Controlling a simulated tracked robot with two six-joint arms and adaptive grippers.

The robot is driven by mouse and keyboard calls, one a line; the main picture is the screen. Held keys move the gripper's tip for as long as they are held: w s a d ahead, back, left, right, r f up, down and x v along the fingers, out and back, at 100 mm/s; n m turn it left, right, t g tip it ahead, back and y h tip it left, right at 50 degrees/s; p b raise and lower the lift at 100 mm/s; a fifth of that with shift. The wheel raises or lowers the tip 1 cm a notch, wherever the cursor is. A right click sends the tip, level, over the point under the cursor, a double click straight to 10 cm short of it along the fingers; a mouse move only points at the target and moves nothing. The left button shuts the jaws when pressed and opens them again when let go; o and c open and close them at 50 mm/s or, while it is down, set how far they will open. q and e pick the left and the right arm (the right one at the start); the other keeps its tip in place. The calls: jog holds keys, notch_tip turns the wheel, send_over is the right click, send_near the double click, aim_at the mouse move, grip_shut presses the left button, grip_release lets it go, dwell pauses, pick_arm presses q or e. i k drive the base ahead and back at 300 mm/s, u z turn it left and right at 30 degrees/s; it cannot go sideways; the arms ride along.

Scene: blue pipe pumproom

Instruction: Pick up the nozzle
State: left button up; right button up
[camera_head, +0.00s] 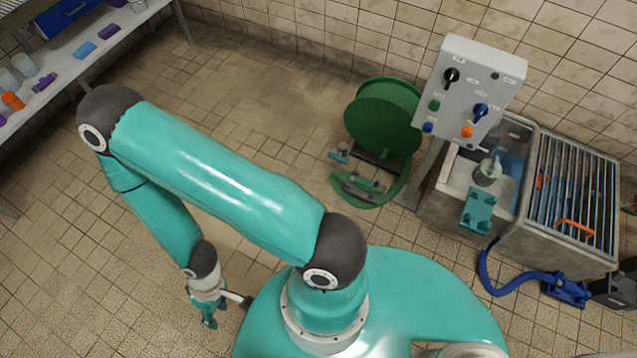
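A blue fitting (567,289) at the end of a blue hose (497,286) lies at the lower right below the basin and looks like a nozzle. A small fitting lies at the green hose (374,203) by the reel; I cannot tell if it is a nozzle.
A green hose reel (384,115) stands on the tiled floor near the wall. A grey control box (468,90) stands beside a basin with a grate (575,180). A shelf (75,48) with cups and small parts is at upper left. The floor (250,80) between is clear.

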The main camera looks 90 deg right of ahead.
aim_at(368, 186)
jog(key=u, duration=0.45)
jog(key=i, duration=0.3)
jog(key=z, duration=2.15)
jog(key=i, duration=0.2)
jog(key=z, duration=2)
jog(key=k, duration=0.55)
jog(key=z, duration=0.35)
jog(key=i, duration=1.6)
jog(key=u, duration=0.35)
